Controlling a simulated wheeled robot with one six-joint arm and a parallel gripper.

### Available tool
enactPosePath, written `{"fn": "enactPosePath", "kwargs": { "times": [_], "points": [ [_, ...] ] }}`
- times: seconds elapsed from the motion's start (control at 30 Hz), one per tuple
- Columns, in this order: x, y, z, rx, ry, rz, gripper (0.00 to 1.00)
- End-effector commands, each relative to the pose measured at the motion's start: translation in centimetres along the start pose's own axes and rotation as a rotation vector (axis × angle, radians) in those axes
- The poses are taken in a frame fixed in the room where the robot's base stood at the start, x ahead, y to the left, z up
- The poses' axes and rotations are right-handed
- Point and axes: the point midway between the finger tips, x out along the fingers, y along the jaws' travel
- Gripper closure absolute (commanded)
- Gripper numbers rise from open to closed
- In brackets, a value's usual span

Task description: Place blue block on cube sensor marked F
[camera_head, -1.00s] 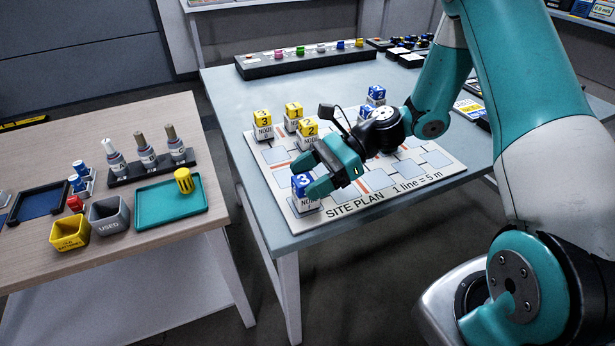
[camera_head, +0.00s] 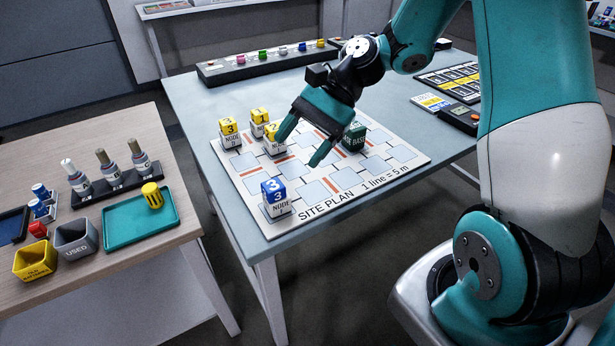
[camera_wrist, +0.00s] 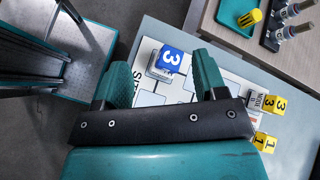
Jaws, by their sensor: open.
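A blue block marked 3 (camera_head: 273,186) sits on a white cube sensor (camera_head: 278,208) at the near left corner of the site plan board (camera_head: 314,200). The cube reads NODE; its letter is too small to tell. The blue block also shows in the wrist view (camera_wrist: 168,60), beyond and between the fingers. My gripper (camera_head: 299,150) is open and empty above the board, up and to the right of the blue block and apart from it. Its fingers also show in the wrist view (camera_wrist: 159,62).
Yellow blocks marked 3 (camera_head: 228,126), 1 (camera_head: 260,115) and 2 (camera_head: 273,131) top other node cubes. A black button strip (camera_head: 262,64) lies at the back. The left table holds a teal tray (camera_head: 135,221).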

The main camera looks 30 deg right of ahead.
Motion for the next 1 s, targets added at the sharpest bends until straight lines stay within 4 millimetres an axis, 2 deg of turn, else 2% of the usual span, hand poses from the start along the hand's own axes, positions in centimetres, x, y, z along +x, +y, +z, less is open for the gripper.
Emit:
{"fn": "enactPosePath", "kwargs": {
  "times": [0.03, 0.2, 0.3, 0.4, 0.5, 0.6, 1.0],
  "points": [
    [1.2, -0.2, 3.2, -0.181, 0.054, 0.072, 0.35],
    [3.8, 2.0, 10.9, -0.785, 0.185, 0.294, 0.35],
    [4.5, 4.2, 14.0, -1.095, 0.225, 0.406, 0.35],
    [4.7, 6.0, 16.0, -1.332, 0.248, 0.489, 0.35],
    [4.7, 7.3, 16.9, -1.480, 0.260, 0.541, 0.35],
    [4.9, 7.7, 17.4, -1.549, 0.264, 0.566, 0.35],
    [4.8, 7.7, 17.5, -1.561, 0.264, 0.569, 0.35]
  ]
}}
